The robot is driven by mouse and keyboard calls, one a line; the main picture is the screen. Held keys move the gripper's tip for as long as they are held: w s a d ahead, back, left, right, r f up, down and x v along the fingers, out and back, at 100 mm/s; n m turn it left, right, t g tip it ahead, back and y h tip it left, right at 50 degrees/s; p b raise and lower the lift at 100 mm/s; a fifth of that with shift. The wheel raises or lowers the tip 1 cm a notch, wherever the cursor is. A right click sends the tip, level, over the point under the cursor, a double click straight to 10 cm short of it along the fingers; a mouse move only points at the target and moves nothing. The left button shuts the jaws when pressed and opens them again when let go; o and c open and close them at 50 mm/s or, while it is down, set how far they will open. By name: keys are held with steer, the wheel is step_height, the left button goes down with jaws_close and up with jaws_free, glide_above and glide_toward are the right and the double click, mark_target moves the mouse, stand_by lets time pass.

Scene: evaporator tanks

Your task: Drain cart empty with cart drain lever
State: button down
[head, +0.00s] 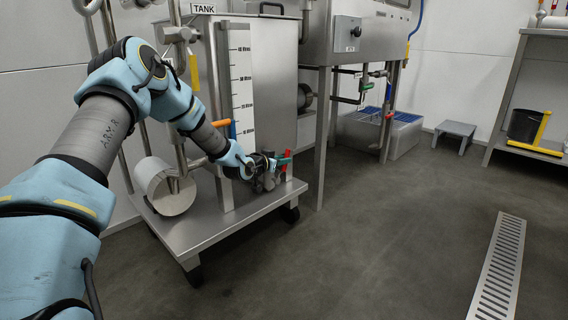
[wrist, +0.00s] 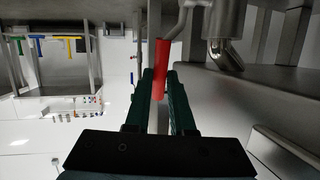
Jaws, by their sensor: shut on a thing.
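The cart is a steel tank (head: 272,60) marked TANK on a low wheeled base (head: 215,230). A scale in litres with a blue column (head: 243,95) runs up its front. My gripper (head: 284,160) is low at the tank's front right corner, above the base. In the wrist view, the dark green fingers (wrist: 161,88) are shut on a red lever (wrist: 162,65), its end between them. The lever also shows as a small red piece in the head view (head: 289,171). The valve under it is mostly hidden by my gripper.
A slotted floor drain (head: 497,265) lies in the floor at the right. A steel unit with pipes stands behind the cart, near a step stool (head: 456,130). Open floor lies right of the cart.

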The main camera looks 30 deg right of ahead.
steer(key=shift+s+a+f+t+h+b, duration=0.2)
steer(key=shift+a+h+b, duration=0.15)
steer(key=shift+a+h, duration=0.2)
steer(key=shift+s+a+f+t+h+b, duration=0.1)
steer(key=shift+a+t+h+b, duration=0.1)
steer(key=shift+a+h+b, duration=0.3)
steer(key=shift+r, duration=0.1)
steer(key=c, duration=0.8)
jaws_free()
steer(key=shift+r, duration=0.1)
steer(key=shift+o, duration=0.2)
steer(key=f+p+v, duration=0.1)
steer(key=p+v, duration=0.3)
steer(key=v, duration=0.6)
steer(key=shift+s+a+r+p, duration=0.15)
steer(key=shift+a+r+p, duration=0.2)
steer(key=shift+r, duration=0.1)
steer(key=shift+d, duration=0.1)
